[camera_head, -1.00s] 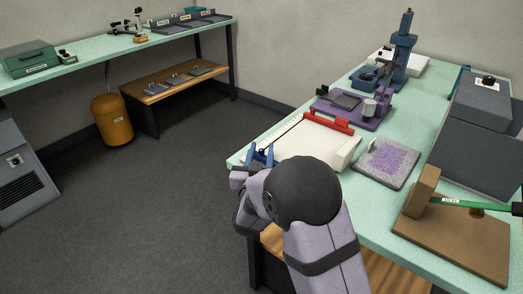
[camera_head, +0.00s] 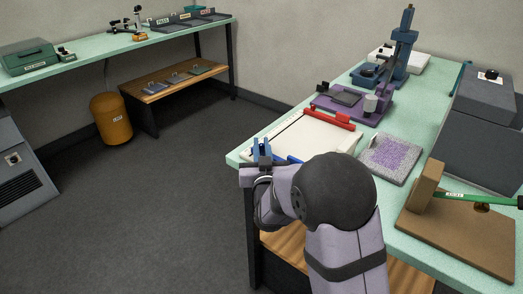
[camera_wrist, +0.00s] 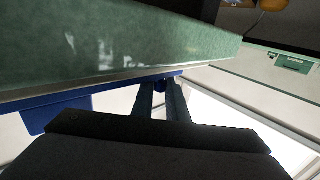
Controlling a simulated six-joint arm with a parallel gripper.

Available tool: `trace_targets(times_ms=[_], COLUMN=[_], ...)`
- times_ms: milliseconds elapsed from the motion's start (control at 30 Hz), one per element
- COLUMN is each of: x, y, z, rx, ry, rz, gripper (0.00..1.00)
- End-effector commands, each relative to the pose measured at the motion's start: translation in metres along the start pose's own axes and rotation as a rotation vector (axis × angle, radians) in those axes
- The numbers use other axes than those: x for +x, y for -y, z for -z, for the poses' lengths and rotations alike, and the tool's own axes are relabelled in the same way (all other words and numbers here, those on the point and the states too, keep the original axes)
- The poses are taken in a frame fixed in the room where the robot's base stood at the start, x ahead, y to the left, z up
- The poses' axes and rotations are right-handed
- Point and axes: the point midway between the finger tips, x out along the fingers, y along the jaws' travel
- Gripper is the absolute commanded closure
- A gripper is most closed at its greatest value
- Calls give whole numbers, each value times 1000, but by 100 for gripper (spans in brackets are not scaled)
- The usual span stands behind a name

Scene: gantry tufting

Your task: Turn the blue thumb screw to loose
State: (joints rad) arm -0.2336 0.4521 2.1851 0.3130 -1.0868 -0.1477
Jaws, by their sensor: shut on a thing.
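The blue thumb screw (camera_wrist: 160,85) shows in the wrist view as a small dark blue knob between my fingertips, under a long blue bar (camera_wrist: 110,86). Most of it is hidden by the fingers. My gripper (camera_wrist: 162,90) is shut on it, one finger on each side. In the head view my gripper (camera_head: 262,147) is at the near left corner of the white board (camera_head: 312,138), at the bench's front edge. The screw itself cannot be made out there. A bit of blue (camera_head: 289,160) shows along the board's near edge, beside my wrist.
A red bar (camera_head: 332,121) lies across the white board's far side. A purple fixture (camera_head: 352,106) stands behind it, and a grey pad with purple tufts (camera_head: 389,158) lies to the right. A brown stand with a green-handled tool (camera_head: 465,240) is at the near right.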

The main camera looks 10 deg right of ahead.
Motion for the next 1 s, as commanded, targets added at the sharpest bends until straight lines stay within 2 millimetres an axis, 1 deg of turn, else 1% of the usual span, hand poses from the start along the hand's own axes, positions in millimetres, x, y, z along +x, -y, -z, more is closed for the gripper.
trace_targets(times_ms=[200,533,567,600,633,1000], x=[0,-1,0,-1,-1,-3], y=[0,1,1,1,1,0], z=[2,3,3,2,2,1], rx=[-1,-2,-2,-2,-2,-2], ry=[-6,-4,-5,-4,-4,-1], rz=[68,77,76,76,76,75], gripper=[100,100,84,75,68,68])
